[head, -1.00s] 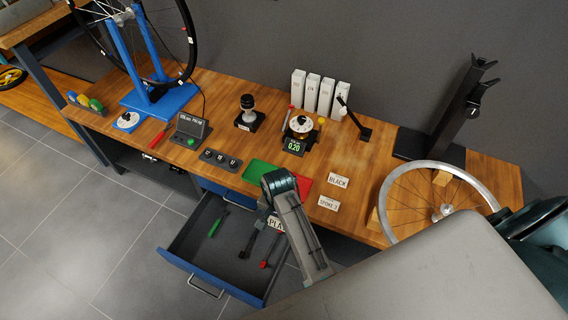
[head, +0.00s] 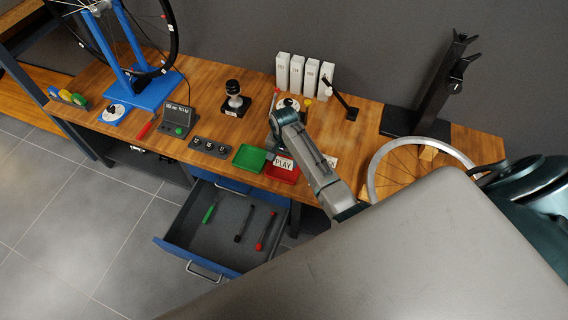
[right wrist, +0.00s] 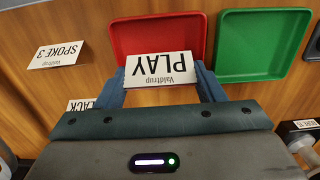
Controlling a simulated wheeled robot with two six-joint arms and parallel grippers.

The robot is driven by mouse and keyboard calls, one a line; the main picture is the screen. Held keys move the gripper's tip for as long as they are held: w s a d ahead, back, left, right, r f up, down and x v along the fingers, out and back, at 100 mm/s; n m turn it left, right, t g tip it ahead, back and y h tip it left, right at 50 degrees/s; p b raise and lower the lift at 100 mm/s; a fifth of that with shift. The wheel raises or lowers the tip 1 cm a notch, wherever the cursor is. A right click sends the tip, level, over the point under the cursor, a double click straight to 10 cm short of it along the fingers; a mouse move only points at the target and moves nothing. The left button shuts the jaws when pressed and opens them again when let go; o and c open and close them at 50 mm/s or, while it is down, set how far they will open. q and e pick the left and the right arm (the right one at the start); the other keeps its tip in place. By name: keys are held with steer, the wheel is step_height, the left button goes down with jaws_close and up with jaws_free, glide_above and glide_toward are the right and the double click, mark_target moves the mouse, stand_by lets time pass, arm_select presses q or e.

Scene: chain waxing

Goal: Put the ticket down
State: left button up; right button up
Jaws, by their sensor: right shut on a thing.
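My right gripper (right wrist: 162,84) is shut on the white ticket (right wrist: 158,68), which reads PLAY and Valdtrup. In the right wrist view the ticket sits between the two blue fingers, overlapping the near edge of the red tray (right wrist: 124,36). In the head view the ticket (head: 284,163) shows over the far part of the red tray (head: 282,175); whether it touches the tray I cannot tell. My right wrist hides the bench just behind it. My left gripper is not in view.
The green tray (head: 249,158) lies beside the red one. SPOKE 3 (right wrist: 57,53) and BLACK (right wrist: 81,104) cards lie on the bench nearby. An open drawer (head: 228,224) with several tools juts out below.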

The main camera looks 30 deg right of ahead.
mark_target(284, 164)
steer(key=shift+s+a+f, duration=0.1)
steer(key=shift+f, duration=1.6)
steer(key=shift+f, duration=0.15)
steer(key=o, duration=0.7)
steer(key=shift+c, duration=0.2)
step_height(284, 164, up, 12)
steer(key=shift+r, duration=0.15)
